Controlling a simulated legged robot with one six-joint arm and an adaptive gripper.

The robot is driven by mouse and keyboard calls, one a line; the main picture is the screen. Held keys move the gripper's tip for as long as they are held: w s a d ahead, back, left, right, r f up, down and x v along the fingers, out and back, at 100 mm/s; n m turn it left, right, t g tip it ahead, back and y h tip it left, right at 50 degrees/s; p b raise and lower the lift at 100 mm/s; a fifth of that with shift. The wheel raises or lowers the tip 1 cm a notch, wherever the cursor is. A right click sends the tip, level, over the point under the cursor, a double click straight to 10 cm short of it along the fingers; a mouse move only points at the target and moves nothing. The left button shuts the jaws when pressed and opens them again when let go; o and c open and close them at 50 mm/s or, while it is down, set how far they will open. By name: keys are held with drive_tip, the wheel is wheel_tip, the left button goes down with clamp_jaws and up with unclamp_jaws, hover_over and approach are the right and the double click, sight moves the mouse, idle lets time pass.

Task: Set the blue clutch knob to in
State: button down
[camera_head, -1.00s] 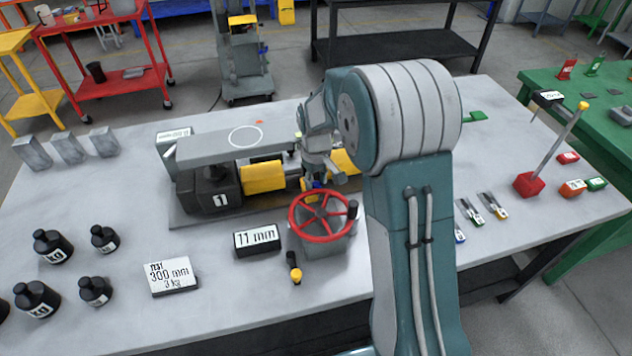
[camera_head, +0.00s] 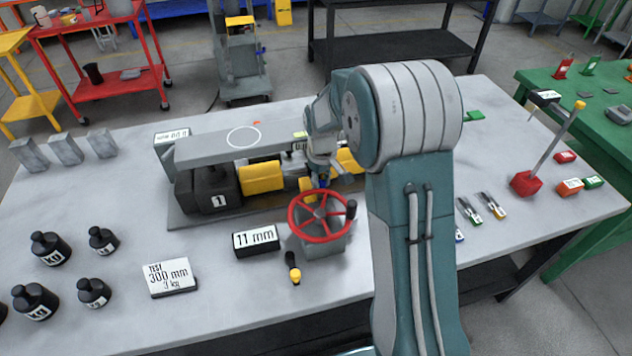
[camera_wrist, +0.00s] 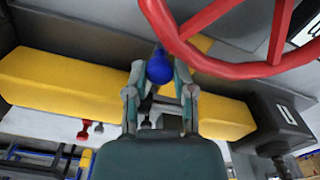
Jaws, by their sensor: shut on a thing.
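The blue clutch knob (camera_wrist: 160,67) is a small rounded blue knob that sits between the fingertips of my gripper (camera_wrist: 159,75) in the wrist view. The fingers are shut on it from both sides. In the head view my gripper (camera_head: 321,172) points down just behind the red handwheel (camera_head: 320,216), and only a bit of blue shows there. The knob's in and out marks cannot be seen. The red handwheel rim (camera_wrist: 160,20) passes close to the knob in the wrist view.
Yellow beams (camera_head: 262,177) and a black block marked 1 (camera_head: 214,192) stand to the left under a grey bar. An 11 mm display (camera_head: 257,240) and a yellow-tipped black handle (camera_head: 294,268) are near the wheel. Black weights (camera_head: 52,245) stand at the left.

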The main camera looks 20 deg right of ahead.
drive_tip(key=shift+d, duration=0.15)
drive_tip(key=c, duration=0.7)
unclamp_jaws()
drive_tip(key=shift+d, duration=0.15)
drive_tip(key=shift+r, duration=0.1)
wheel_tip(320, 180, up, 12)
drive_tip(key=shift+f, duration=0.15)
